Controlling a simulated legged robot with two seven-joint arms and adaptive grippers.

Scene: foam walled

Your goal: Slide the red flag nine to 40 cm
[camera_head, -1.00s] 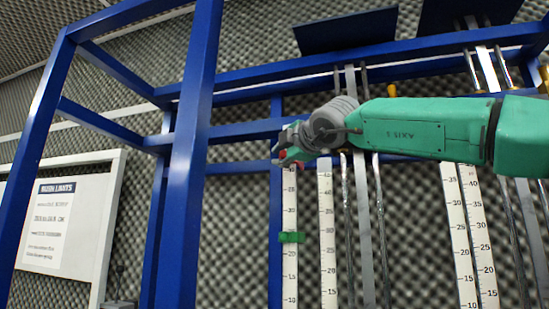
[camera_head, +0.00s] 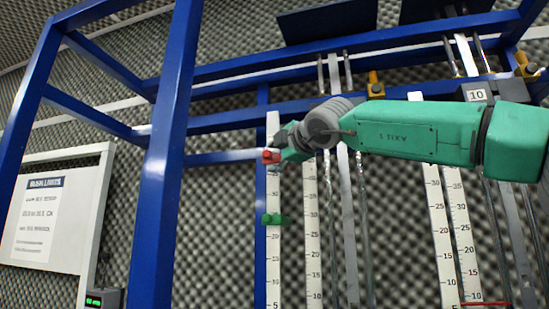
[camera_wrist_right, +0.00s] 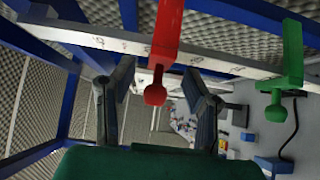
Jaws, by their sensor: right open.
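The red flag (camera_head: 271,156) sits high on the leftmost white ruler (camera_head: 273,257) in the head view; its exact reading is unclear. In the right wrist view, the red flag (camera_wrist_right: 166,35) crosses the ruler, and its round knob hangs between my finger pads. My right gripper (camera_head: 279,150) is at the flag with its arm reaching in from the right. In the right wrist view my right gripper (camera_wrist_right: 158,92) is open, one finger on each side of the knob, with visible gaps. My left gripper is out of view.
A green flag (camera_head: 275,219) is lower on the same ruler; it shows right of the red one in the wrist view (camera_wrist_right: 292,60). A blue frame post (camera_head: 172,150) stands to the left. More rulers and metal rods stand to the right, with a label marked 10 (camera_head: 477,94).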

